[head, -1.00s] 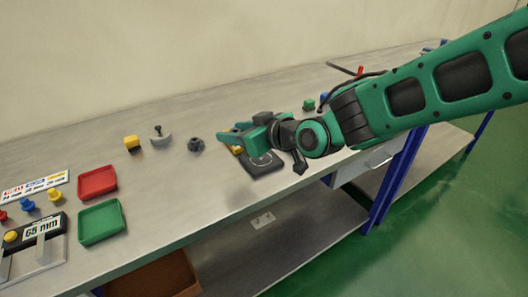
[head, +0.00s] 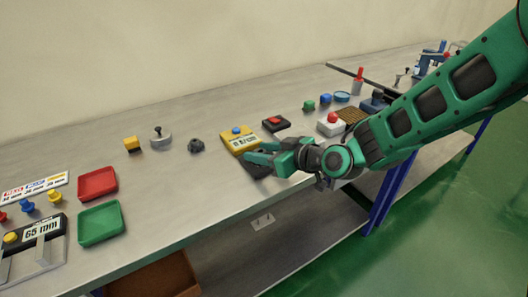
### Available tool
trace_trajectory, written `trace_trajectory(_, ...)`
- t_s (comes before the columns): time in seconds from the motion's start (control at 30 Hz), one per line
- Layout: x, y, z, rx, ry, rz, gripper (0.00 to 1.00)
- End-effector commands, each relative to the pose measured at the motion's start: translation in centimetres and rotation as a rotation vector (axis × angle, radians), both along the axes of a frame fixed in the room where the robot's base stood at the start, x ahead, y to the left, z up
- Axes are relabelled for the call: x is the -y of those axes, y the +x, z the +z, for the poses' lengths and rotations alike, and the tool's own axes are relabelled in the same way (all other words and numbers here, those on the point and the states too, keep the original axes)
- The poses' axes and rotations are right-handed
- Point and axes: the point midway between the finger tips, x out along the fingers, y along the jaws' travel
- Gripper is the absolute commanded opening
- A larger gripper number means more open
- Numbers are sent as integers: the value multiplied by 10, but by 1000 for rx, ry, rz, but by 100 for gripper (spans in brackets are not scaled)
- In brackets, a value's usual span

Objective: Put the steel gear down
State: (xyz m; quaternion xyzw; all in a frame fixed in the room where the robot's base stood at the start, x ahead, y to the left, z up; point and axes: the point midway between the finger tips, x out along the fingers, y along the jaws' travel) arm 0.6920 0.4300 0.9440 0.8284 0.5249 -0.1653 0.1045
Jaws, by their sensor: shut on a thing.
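My gripper (head: 252,155) is shut, its green fingers pointing left, low over the front part of the bench. The steel gear in its jaws is hidden by the fingers, and I cannot make out its outline. Just below and in front of the fingers is a dark pad (head: 256,170), mostly covered by my gripper. I cannot tell whether the held gear touches it.
A yellow box with a blue button (head: 238,141) stands just behind my gripper; a black box with a red button (head: 275,124) is further back. A dark knobbly part (head: 196,145) lies to the left. Green (head: 101,223) and red (head: 97,183) trays are further left.

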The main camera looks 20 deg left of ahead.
Motion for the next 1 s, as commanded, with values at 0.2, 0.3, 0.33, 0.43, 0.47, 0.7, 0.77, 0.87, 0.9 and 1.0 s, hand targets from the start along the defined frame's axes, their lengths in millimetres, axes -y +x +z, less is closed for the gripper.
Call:
trace_trajectory(0.2,0,0,-1,0,1,0,11)
trace_trajectory(0.3,0,0,-1,0,0,0,57)
trace_trajectory(0.33,0,0,-1,0,0,0,59)
trace_trajectory(0.43,0,0,-1,0,0,0,59)
trace_trajectory(0.47,0,0,-1,0,0,0,59)
trace_trajectory(0.7,2,0,2,1,1,-2,59)
trace_trajectory(0.77,8,-2,5,0,1,-2,59)
trace_trajectory(0.87,21,-8,11,1,1,-4,59)
trace_trajectory(0.9,27,-11,13,0,1,-5,59)
trace_trajectory(1.0,45,-19,21,0,1,-5,59)
